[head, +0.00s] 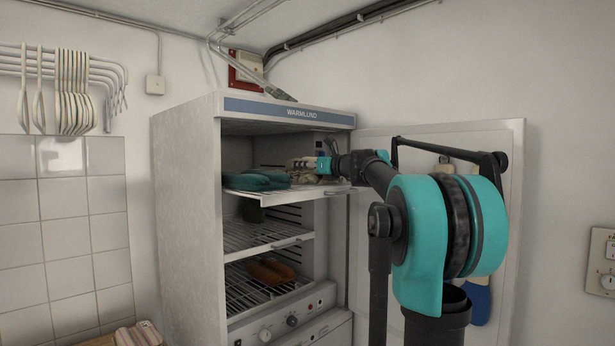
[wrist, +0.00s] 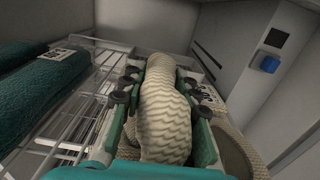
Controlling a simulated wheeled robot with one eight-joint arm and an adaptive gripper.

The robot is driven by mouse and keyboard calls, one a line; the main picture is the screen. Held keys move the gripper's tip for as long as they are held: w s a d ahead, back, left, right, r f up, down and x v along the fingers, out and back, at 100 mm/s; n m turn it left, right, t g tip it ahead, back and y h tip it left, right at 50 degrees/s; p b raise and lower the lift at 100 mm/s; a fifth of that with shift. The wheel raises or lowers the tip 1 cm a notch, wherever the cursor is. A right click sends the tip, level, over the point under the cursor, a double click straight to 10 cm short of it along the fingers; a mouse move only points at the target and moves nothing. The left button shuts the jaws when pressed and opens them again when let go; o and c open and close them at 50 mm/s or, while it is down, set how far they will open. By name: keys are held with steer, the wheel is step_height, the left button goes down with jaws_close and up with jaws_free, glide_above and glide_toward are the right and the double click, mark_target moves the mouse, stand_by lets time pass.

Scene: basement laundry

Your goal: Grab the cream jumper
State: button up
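The cream jumper (wrist: 165,112) is a wavy-knit bundle on the pulled-out top shelf (wrist: 78,118) of the cabinet. In the head view only a small pale part of it (head: 303,163) shows, in front of my gripper (head: 327,166). In the wrist view my gripper (wrist: 160,93) has one teal-and-black finger on each side of the jumper. The knit fills the gap, bulges up between the fingers and appears pressed by both. More knit cloth lies outside the right finger. The fingertips' lower ends are hidden.
Folded teal cloths (head: 257,180) lie left of the jumper on the same shelf. A rust-coloured item (head: 271,271) lies on a lower rack. The cabinet's side wall (head: 186,215) bounds the left, and its open door (head: 510,180) stands to the right.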

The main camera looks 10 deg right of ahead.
jaws_close()
